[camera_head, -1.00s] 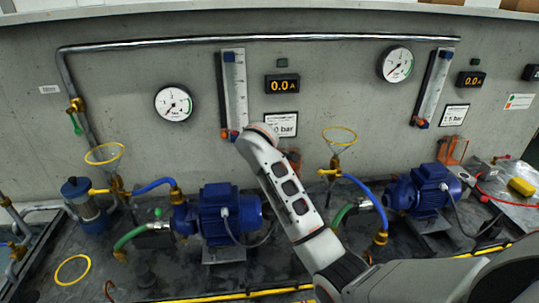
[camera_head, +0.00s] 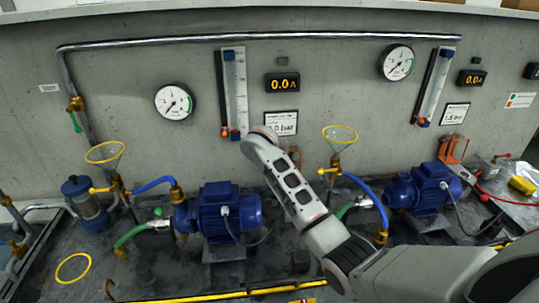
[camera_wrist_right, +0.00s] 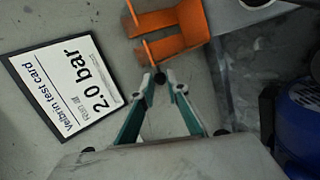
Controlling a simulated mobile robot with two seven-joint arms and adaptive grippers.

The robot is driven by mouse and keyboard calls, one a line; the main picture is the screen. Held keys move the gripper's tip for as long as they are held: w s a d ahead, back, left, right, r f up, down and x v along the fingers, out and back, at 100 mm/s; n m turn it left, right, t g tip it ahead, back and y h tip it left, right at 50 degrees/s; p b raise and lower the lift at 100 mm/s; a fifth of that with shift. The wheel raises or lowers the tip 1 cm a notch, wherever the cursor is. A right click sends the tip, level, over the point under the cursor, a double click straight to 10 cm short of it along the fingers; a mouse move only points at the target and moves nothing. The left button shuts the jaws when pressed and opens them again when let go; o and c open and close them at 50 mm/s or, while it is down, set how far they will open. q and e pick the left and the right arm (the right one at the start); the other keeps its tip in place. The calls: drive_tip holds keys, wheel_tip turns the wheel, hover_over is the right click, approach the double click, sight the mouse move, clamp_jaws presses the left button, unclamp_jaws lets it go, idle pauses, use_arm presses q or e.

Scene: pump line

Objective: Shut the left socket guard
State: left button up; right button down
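The left socket guard (camera_wrist_right: 188,32) is an orange bracket in the right wrist view, with two prongs pointing left in the picture. In the head view only a bit of its orange (camera_head: 296,155) shows beside my right arm, which hides the rest. My right gripper (camera_wrist_right: 161,78) has teal fingers that come together at their dark tips, with nothing seen between them. The tips are just below the guard's lower prong in the picture; I cannot tell whether they touch it. In the head view my right gripper is hidden behind the forearm. My left gripper is not in view.
A test card reading 2.0 bar (camera_wrist_right: 75,85) is on the wall left of the guard. A blue pump motor (camera_wrist_right: 300,125) is at the right edge.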

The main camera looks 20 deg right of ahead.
use_arm(q)
drive_tip(key=b, duration=0.1)
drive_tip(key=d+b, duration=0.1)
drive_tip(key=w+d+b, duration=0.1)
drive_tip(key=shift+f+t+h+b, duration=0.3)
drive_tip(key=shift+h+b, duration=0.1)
use_arm(e)
drive_tip(key=s+t+h, duration=0.1)
drive_tip(key=s+t, duration=0.1)
drive_tip(key=s+a+t+h, duration=0.1)
drive_tip(key=s+t, duration=0.2)
drive_tip(key=shift+a+m, duration=0.15)
drive_tip(key=shift+m, duration=0.25)
drive_tip(key=c, duration=2.3)
unclamp_jaws()
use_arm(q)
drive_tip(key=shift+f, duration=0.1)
use_arm(e)
drive_tip(key=shift+o, duration=0.3)
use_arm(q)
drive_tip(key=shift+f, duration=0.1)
use_arm(e)
drive_tip(key=v, duration=1.2)
drive_tip(key=shift+f, duration=0.15)
drive_tip(key=shift+s, duration=0.1)
